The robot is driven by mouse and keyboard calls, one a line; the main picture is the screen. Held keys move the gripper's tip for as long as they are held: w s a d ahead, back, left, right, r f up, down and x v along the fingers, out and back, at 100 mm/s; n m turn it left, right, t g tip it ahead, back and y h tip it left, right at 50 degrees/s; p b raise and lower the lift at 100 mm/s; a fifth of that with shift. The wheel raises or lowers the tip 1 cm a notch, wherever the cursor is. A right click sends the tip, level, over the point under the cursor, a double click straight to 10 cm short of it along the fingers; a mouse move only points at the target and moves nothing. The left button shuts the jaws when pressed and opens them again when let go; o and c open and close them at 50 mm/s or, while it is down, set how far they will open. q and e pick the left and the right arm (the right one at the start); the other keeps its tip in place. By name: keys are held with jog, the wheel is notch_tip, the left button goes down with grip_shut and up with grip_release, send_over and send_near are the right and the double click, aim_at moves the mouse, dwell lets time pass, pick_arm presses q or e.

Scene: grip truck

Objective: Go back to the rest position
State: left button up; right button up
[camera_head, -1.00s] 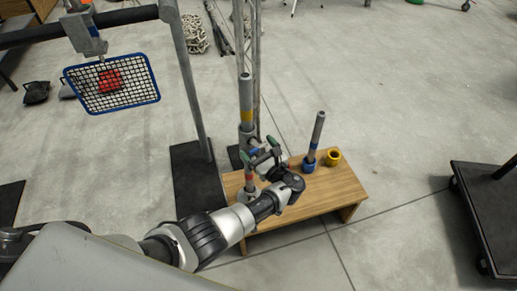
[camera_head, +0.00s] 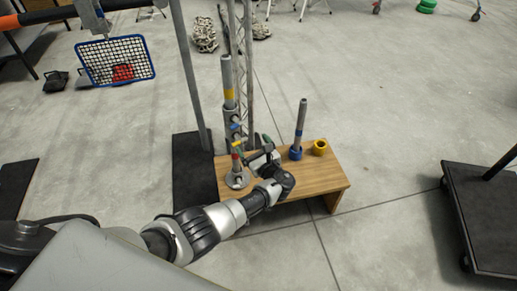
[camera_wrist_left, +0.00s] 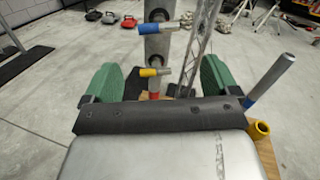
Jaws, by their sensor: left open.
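My left gripper (camera_head: 258,148) is open beside the lower part of the upright grey post (camera_head: 228,75), over the left end of the wooden bench. In the left wrist view its two green fingers (camera_wrist_left: 160,78) are wide apart with nothing held between them. The post stands beyond them, with a blue-tipped peg (camera_wrist_left: 158,27) and a yellow-tipped peg (camera_wrist_left: 154,72) sticking out of it sideways. My right gripper is not in view.
The wooden bench (camera_head: 318,178) carries a grey rod in a blue collar (camera_head: 296,153) and a yellow ring (camera_head: 320,147). A blue-framed net basket (camera_head: 115,62) hangs at the upper left. A black wheeled base (camera_head: 485,215) stands right. Open floor lies between.

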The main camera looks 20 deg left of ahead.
pick_arm(q)
jog(key=s+a+f+n+g+h+p, duration=0.15)
jog(key=s+f+n+g+h, duration=0.65)
jog(key=s+f, duration=1.75)
jog(key=s+f+n+g+h+p, duration=0.1)
jog(key=s+n, duration=0.3)
jog(key=s, duration=0.5)
jog(key=s+d+f+n+g+h+p, duration=0.1)
jog(key=s+f+n+h, duration=0.2)
jog(key=s, duration=0.6)
jog(key=s+f+n+g+h, duration=0.1)
jog(key=s+f+n, duration=0.3)
jog(key=s, duration=0.5)
jog(key=n, duration=0.2)
jog(key=shift+s+d+n+h+p, duration=0.2)
jog(key=shift+s+n+h+p, duration=0.1)
jog(key=shift+h+p, duration=0.1)
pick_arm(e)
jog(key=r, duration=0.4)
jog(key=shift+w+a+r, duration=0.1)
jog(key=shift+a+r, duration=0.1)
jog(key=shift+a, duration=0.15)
